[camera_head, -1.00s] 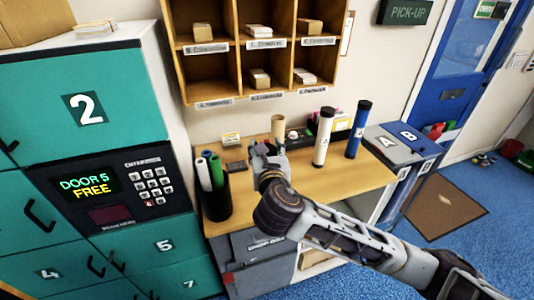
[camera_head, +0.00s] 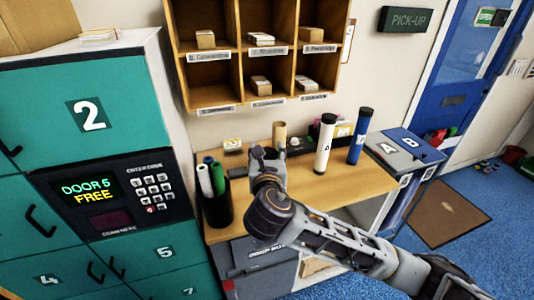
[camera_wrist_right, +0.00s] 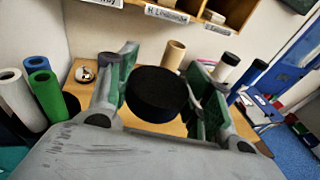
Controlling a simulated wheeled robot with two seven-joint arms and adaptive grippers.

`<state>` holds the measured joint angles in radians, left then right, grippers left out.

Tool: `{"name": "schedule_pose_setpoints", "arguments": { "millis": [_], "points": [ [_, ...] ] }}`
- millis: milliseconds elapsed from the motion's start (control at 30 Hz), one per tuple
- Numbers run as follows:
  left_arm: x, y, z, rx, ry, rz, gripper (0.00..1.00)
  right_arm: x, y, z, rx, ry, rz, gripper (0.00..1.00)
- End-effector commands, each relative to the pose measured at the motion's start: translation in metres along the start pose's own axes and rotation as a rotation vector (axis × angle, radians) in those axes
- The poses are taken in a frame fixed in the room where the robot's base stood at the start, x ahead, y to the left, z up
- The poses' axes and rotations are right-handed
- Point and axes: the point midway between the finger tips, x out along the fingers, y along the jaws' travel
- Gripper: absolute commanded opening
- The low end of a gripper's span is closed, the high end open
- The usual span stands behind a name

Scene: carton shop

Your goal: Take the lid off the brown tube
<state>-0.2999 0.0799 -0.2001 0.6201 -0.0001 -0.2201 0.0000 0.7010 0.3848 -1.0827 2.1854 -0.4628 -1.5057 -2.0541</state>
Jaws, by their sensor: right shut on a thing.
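The brown tube (camera_head: 280,134) stands upright at the back of the wooden counter, with no dark lid on its top. It also shows beyond my fingers in the right wrist view (camera_wrist_right: 174,55). My right gripper (camera_head: 264,155) is in front of the tube and a little left of it, over the counter. In the right wrist view, the gripper (camera_wrist_right: 158,92) is shut on a round black lid (camera_wrist_right: 156,94), held between its two fingers, apart from the tube. The lid is hard to make out in the head view. My left gripper is not in view.
A white tube (camera_head: 325,143) and a blue tube (camera_head: 359,136), both dark-capped, stand right of the brown tube. A black holder (camera_head: 217,205) with rolled tubes is at the counter's left end. Pigeonholes (camera_head: 260,55) hang above. The counter's right front (camera_head: 320,195) is clear.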

Motion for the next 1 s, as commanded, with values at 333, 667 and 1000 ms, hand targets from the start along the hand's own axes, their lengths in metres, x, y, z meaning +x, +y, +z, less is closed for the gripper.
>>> {"name": "schedule_pose_setpoints", "arguments": {
  "millis": [333, 667, 1000],
  "points": [
    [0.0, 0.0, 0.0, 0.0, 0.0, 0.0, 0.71, -0.001, -0.005, -0.007, -0.014, 0.0, 0.081, 0.22],
    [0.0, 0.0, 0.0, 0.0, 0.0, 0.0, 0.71, -0.002, -0.008, -0.016, -0.03, 0.0, 0.188, 0.22],
    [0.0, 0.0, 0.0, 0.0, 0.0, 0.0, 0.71, -0.003, -0.013, -0.025, -0.047, 0.0, 0.296, 0.22]
  ]
}}
